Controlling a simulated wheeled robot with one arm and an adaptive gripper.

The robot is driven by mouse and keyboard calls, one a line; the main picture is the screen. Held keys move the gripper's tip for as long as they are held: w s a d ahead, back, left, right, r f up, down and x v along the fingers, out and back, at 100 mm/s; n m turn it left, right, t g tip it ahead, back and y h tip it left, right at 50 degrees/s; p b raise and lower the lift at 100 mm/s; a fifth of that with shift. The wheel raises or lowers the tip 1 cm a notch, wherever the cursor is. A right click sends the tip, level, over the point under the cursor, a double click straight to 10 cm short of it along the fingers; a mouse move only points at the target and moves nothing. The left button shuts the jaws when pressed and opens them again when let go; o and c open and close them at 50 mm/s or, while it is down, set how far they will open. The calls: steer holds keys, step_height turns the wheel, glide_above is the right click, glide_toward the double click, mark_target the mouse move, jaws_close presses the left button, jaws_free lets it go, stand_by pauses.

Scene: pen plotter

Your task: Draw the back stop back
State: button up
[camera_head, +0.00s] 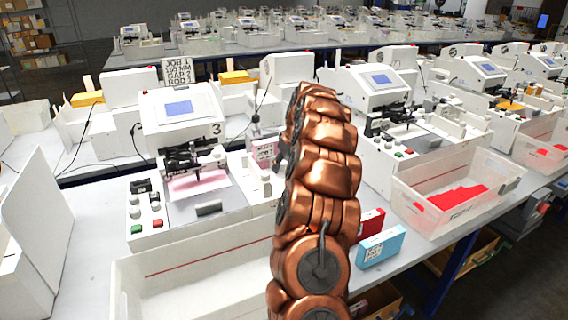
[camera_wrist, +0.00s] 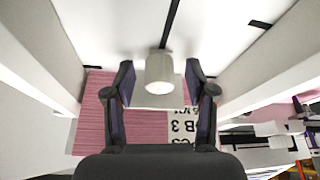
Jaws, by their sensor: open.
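A pale cylindrical knob (camera_wrist: 160,68), which may be the back stop's grip, stands on a white surface in the wrist view. A dark slot (camera_wrist: 171,22) runs away from it. My gripper (camera_wrist: 160,88) is open, with one finger at each side of the knob and gaps between. A pink paper stack (camera_wrist: 91,115) with a printed label (camera_wrist: 183,122) lies below the knob in the picture. In the head view, a pink stack with a label (camera_head: 264,152) shows just left of my copper arm, which hides most of my gripper and whatever is behind it.
Pale walls (camera_wrist: 35,55) flank the slot on both sides in the wrist view. The plotter marked 3 (camera_head: 183,115) stands left of my arm. A white bin (camera_head: 200,270) is in front of it. Red and blue boxes (camera_head: 381,247) lie right of my arm.

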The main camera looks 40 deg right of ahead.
jaws_close()
stand_by(0.3)
stand_by(0.3)
